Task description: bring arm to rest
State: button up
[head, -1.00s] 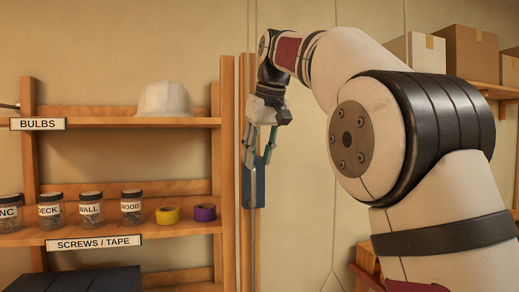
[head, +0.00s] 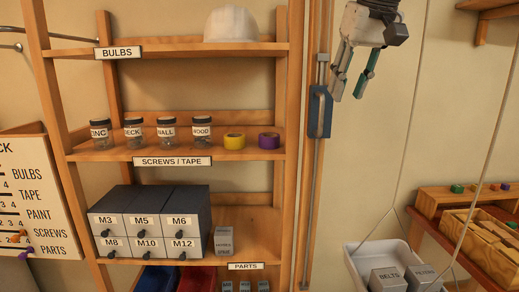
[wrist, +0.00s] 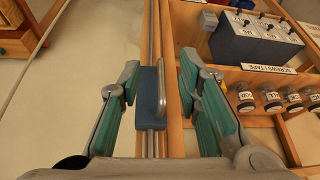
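My gripper (head: 351,82) hangs at the top of the head view, fingers pointing down. Its two green-padded fingers are apart with nothing held between them, so it is open. In the wrist view my gripper (wrist: 172,110) shows its fingers spread to either side of a blue block with a metal handle (wrist: 149,97). That blue block (head: 320,112) sits on a vertical metal rail, below and left of my gripper in the head view, apart from it. Most of my arm is out of the head view.
A wooden shelf (head: 270,140) left of the rail bears jars, tape rolls, a white hard hat (head: 232,24) and dark drawers (head: 150,205). A hanging white tray (head: 357,262) holds grey boxes at lower right. Bare wall lies right of my gripper.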

jog(key=s+f+m+h, duration=0.1)
jog(key=s+f, duration=2.2)
jog(key=s, duration=0.2)
jog(key=shift+s+t, duration=0.15)
jog(key=shift+t, duration=0.15)
jog(key=shift+d, duration=0.1)
